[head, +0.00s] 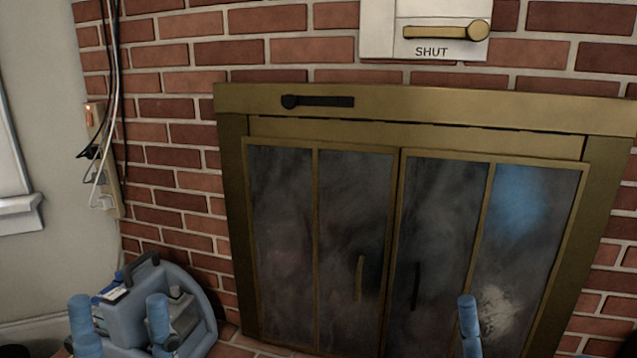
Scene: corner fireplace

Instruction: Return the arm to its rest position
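My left gripper (119,306) shows at the bottom left of the head view. Its two blue fingers stand apart with a gap between them, and I see nothing held there. It appears in front of a grey-blue caddy. One blue finger of my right gripper (468,318) shows at the bottom, in front of the right fireplace doors. The rest of that gripper is cut off or hidden, so its opening cannot be told. Most of both arms is out of view.
A brass-framed fireplace (232,190) with dark, closed glass doors fills the middle and right. Above it, a plate (378,28) reads SHUT beside a brass lever (445,32). The caddy (205,310) stands lower left. Cables (116,60) and an outlet strip (110,185) hang at left.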

